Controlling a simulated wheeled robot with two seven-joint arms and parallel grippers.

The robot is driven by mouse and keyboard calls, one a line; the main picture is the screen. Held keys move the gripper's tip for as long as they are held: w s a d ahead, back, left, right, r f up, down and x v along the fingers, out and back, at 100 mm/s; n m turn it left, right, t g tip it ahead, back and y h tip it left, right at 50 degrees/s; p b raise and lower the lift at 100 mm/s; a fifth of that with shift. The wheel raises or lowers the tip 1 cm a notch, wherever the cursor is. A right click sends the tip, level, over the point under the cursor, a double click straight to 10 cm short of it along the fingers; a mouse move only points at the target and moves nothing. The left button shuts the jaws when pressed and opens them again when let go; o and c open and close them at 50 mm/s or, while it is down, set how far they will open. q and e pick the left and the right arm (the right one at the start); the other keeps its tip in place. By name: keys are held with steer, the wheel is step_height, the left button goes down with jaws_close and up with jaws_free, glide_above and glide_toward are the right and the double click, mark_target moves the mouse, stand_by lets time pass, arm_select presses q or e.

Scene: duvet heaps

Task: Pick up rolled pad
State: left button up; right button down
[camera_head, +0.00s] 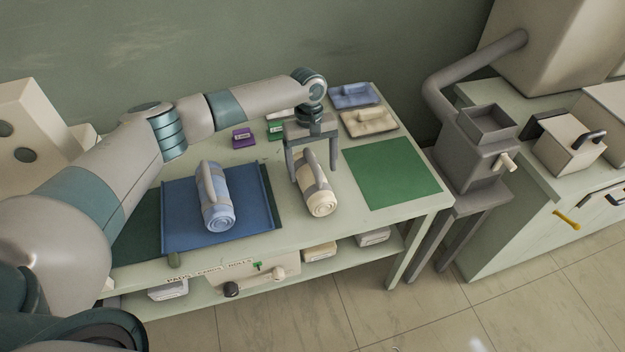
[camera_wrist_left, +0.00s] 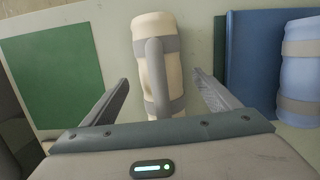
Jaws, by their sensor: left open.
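A cream rolled pad (camera_head: 317,192) with grey straps and a grey handle lies on the table. A blue rolled pad (camera_head: 214,199) with a similar handle lies on a blue mat to its left. My left gripper (camera_head: 316,172) is open above the cream pad, with its fingers to either side of the handle. In the left wrist view the cream pad (camera_wrist_left: 157,50) lies between the spread fingers and extends beyond them. The blue pad (camera_wrist_left: 301,75) shows there at the right edge. My right gripper is not seen.
A blue mat (camera_head: 262,215) lies under the blue pad, and a bare green mat (camera_head: 391,172) lies to the right. Folded blue (camera_head: 353,95) and cream (camera_head: 368,122) cloths sit on trays at the back. A grey machine (camera_head: 474,150) stands beyond the table's right end.

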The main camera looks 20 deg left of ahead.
mark_target(312, 177)
arm_select(q)
steer(key=shift+f+p, duration=0.5)
steer(key=shift+f, duration=0.05)
step_height(312, 177, down, 3)
steer(key=shift+s+f+p, duration=0.1)
steer(key=shift+s+p, duration=0.05)
steer(key=shift+p, duration=0.45)
steer(key=shift+f, duration=0.4)
steer(key=shift+c, duration=0.4)
steer(key=c, duration=1.2)
steer(key=shift+r, duration=0.15)
